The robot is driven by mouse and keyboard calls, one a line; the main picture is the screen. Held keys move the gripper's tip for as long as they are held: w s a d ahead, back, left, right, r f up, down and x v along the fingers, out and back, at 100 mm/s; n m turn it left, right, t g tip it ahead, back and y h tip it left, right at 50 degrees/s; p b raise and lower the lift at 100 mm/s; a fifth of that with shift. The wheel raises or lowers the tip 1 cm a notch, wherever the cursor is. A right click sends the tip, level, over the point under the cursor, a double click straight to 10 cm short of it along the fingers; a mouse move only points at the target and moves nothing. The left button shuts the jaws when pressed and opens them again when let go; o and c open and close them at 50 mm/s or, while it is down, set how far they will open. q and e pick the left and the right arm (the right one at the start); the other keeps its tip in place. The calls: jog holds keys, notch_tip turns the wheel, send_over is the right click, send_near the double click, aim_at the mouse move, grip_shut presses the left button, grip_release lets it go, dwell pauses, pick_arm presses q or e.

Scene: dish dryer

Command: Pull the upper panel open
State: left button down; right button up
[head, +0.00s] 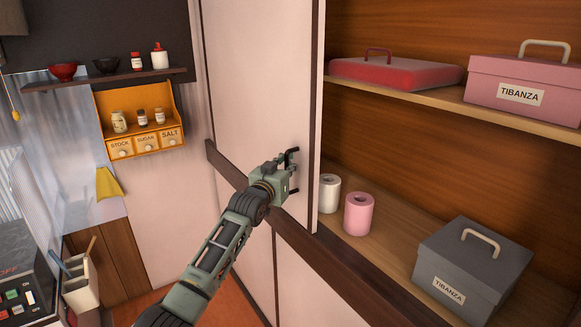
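The upper panel (262,80) is a tall pale pink panel with a dark right edge. It stands upright at the middle of the head view, above a dark horizontal rail. The shelves to its right are exposed. My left gripper (293,171) is in front of the panel's lower right part, close to its dark edge. Its two dark fingers are spread apart with nothing seen between them. I cannot tell whether they touch the panel. My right gripper is not in view.
The open cupboard holds a red case (395,73), a pink box (525,88), a grey box (470,268), a white roll (329,193) and a pink roll (358,214). At left are an orange spice rack (145,125) and a dark wall shelf (110,79).

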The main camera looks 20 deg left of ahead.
pick_arm(q)
jog(key=shift+a+f, duration=0.35)
jog(key=shift+f, duration=0.1)
jog(key=c, duration=2.3)
grip_release()
jog(key=shift+s+a, duration=0.1)
jog(key=shift+s, duration=0.05)
jog(key=o, duration=0.5)
jog(key=shift+s+a+r, duration=0.25)
jog(key=shift+s, duration=0.05)
jog(key=shift+w+d+r, duration=0.1)
jog(key=shift+d, duration=0.1)
jog(key=s, duration=1.2)
